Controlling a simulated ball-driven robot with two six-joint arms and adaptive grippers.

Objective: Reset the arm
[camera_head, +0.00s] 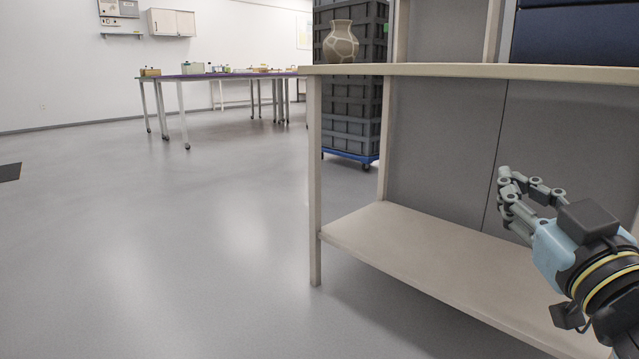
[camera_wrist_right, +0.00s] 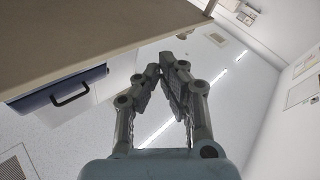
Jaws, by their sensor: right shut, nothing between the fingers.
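My right gripper (camera_head: 505,180) is at the right of the head view, in front of the shelf unit and below its top board. It is shut and empty, and its fingers point up and to the left. In the right wrist view its two fingertips (camera_wrist_right: 167,65) meet, with nothing between them. My left gripper is not in view.
The shelf unit has a top board (camera_head: 470,71) and a lower shelf (camera_head: 420,246). A jar with visible joint lines (camera_head: 340,42) stands on the top board's left end. Stacked grey crates (camera_head: 352,115) stand behind. A far table (camera_head: 215,76) holds small items.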

